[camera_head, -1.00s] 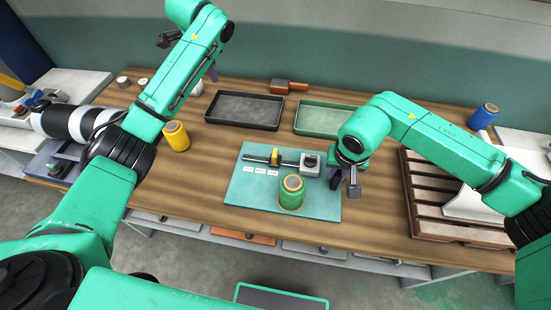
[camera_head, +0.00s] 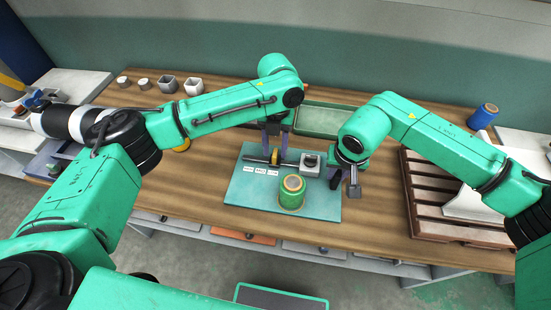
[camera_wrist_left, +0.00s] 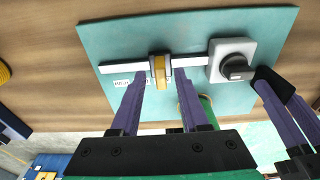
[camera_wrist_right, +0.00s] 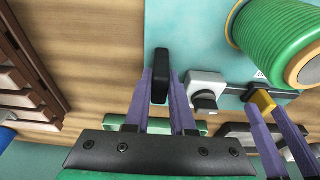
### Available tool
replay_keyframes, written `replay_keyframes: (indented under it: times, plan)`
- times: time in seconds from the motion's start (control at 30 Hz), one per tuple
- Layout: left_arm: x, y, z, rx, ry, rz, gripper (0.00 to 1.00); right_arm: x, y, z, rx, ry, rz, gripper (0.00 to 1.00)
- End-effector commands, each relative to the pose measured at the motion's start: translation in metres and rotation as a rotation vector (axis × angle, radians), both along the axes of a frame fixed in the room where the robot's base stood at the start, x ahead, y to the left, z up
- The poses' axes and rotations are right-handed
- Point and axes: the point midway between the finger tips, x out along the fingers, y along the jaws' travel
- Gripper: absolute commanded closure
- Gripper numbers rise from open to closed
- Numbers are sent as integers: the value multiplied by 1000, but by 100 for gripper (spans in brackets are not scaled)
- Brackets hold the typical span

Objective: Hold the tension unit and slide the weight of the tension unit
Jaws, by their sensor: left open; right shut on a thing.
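The tension unit is a grey block with a black knob (camera_head: 310,161) and a straight bar (camera_wrist_left: 200,73), mounted on a teal board (camera_head: 245,190). Its yellow-and-grey weight (camera_wrist_left: 159,70) sits around the bar, left of the block. My left gripper (camera_wrist_left: 160,82) is open, with one finger on each side of the weight; contact is unclear. My right gripper (camera_wrist_right: 161,78) is shut on a black handle piece (camera_wrist_right: 160,62) at the board's edge beside the block. The black piece also shows in the left wrist view (camera_wrist_left: 272,80).
A green spool (camera_head: 292,190) stands on the board in front of the bar. A green tray (camera_head: 325,122) lies behind. A brown slatted rack (camera_head: 440,205) stands to the right. White labels (camera_head: 260,171) lie beside the bar. My left arm hides part of the table.

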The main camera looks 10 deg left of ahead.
Motion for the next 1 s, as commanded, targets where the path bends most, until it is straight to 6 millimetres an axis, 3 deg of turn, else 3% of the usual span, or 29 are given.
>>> replay_keyframes:
  times: [0.2,0.5,0.53,0.63,1.0]
  plan:
    - [-3,-1,-27,-1,1,0,55,0,0,1,1,-1,0,100]
    - [-3,-1,-31,-2,-1,0,55,0,1,1,2,-1,0,100]
    - [-3,-1,-31,-2,-1,0,63,0,1,1,2,-1,0,100]
    - [-3,-1,-31,-2,-1,0,100,0,1,1,2,-1,0,100]
    - [-3,-1,-30,-2,-1,0,100,0,1,1,2,-1,0,100]
